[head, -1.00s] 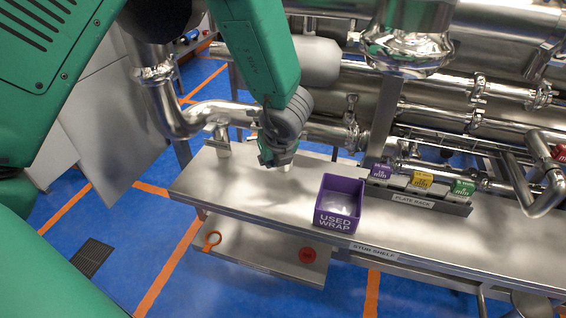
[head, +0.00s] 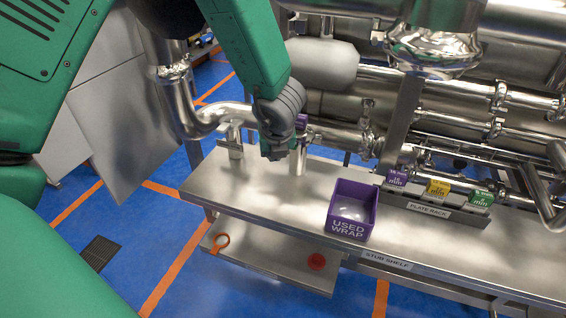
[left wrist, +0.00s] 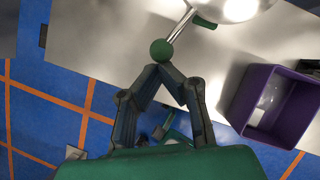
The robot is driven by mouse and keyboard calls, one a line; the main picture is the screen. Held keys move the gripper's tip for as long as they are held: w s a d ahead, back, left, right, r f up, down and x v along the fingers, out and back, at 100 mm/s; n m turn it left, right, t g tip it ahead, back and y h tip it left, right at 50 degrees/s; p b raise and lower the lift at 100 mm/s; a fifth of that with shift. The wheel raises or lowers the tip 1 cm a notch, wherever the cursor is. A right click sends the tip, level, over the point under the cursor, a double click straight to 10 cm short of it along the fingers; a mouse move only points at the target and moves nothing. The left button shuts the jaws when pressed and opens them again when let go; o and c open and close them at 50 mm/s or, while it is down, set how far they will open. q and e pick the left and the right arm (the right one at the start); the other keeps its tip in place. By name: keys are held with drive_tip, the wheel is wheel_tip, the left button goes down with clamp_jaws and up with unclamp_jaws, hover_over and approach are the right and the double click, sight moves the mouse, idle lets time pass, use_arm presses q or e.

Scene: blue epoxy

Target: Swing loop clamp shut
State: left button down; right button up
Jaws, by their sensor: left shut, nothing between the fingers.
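My left gripper (head: 276,154) reaches over the back left of the steel bench in the head view. Its fingers are together and empty in the left wrist view (left wrist: 157,68). A green ball knob (left wrist: 161,51) on a thin metal rod (left wrist: 180,26) lies right at the fingertips; I cannot tell whether they touch. The rod leads up to a shiny rounded metal part (left wrist: 238,8), cut off by the frame; I take this for the loop clamp and its handle. In the head view my gripper and wrist hide most of this area. My right gripper is not in view.
A purple USED WRAP bin (head: 352,211) stands on the bench (head: 275,198), right of my gripper. A plate rack (head: 430,209) with coloured tags is further right. Pipes (head: 440,100) run behind. A lower shelf (head: 265,262) carries an orange ring (head: 220,243) and a red disc (head: 316,262).

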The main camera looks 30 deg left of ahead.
use_arm(q)
drive_tip(key=a, duration=0.1)
drive_tip(key=w+a+m, duration=0.1)
drive_tip(key=w+a+m+h, duration=0.1)
drive_tip(key=a, duration=0.1)
drive_tip(key=shift+r+t, duration=0.15)
drive_tip(key=shift+t, duration=0.15)
drive_tip(key=shift+d, duration=0.2)
idle(0.3)
